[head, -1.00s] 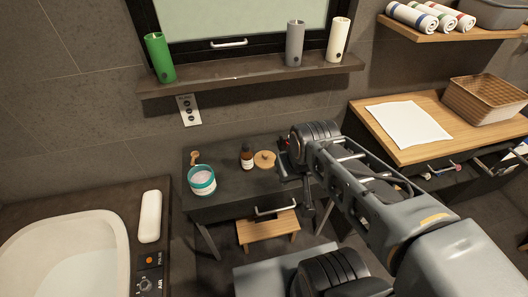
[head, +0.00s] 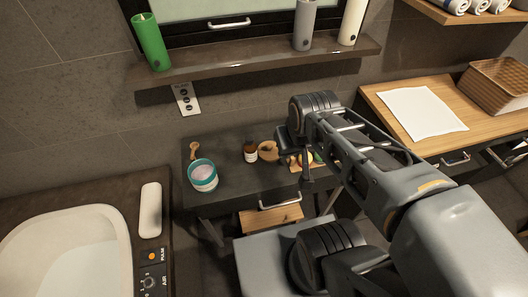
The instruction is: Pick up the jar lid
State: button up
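A round wooden lid (head: 267,151), which I take to be the jar lid, lies on the dark vanity table just right of a small brown bottle (head: 250,152). A teal and white open jar (head: 203,176) stands to the left on the same table. My gripper (head: 287,150) is close to the right side of the lid, and its dark parts overlap the lid's right edge in this view. I cannot tell whether it touches the lid. The fingers are dark and small, so their opening cannot be made out.
A small wooden brush or scoop (head: 194,150) lies behind the jar. A wooden tray (head: 301,166) with small items is partly hidden behind my arm. A shelf (head: 235,66) with candles hangs above.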

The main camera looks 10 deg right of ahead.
aim_at(267, 151)
jog(key=z, duration=0.05)
jog(key=k, duration=1.15)
jog(key=u, duration=0.7)
jog(key=i, duration=1.4)
jog(key=z, duration=0.4)
